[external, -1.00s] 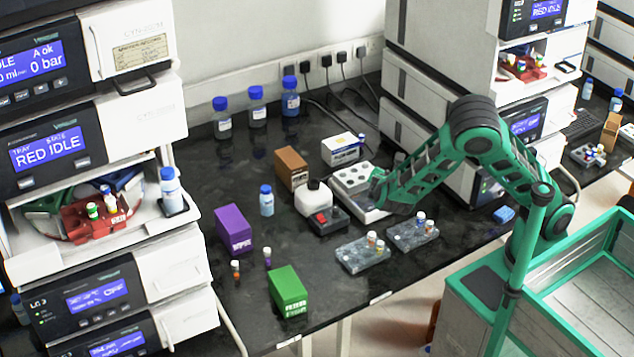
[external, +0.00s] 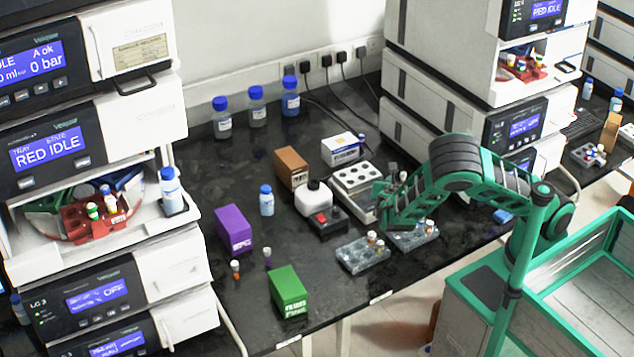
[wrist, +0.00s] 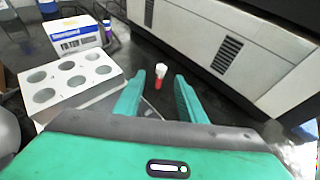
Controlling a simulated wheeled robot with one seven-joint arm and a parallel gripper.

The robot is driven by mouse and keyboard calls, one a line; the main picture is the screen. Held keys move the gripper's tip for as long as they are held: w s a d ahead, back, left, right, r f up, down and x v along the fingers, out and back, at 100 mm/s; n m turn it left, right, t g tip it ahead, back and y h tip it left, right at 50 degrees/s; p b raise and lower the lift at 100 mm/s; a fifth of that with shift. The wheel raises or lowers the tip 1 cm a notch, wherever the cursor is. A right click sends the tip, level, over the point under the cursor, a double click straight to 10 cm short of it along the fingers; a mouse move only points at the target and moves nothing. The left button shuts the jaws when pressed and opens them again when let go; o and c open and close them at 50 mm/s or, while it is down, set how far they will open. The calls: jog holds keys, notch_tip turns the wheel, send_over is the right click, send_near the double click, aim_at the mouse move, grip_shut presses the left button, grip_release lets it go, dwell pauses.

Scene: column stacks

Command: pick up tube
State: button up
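In the wrist view a tube (wrist: 160,76) with a white cap and a red-orange body shows between my fingertips, with a visible gap on each side. My gripper (wrist: 160,78) is open and empty, its two green fingers on either side of the tube in the picture. I cannot tell whether the tube is level with the fingertips or beyond them. In the external view my gripper (external: 390,190) is low over the bench, right of the white block with round holes (external: 358,178). I cannot make out that tube clearly there.
The holed block (wrist: 75,78) lies close left of my fingers, with a white-and-blue box (wrist: 75,36) behind it. White instrument cabinets (wrist: 215,45) stand to the right. Two grey racks (external: 362,254) with tubes lie toward the bench front.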

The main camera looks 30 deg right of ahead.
aim_at(399, 176)
jog(key=shift+x, duration=2.3)
jog(key=shift+s+d, duration=0.1)
grip_shut()
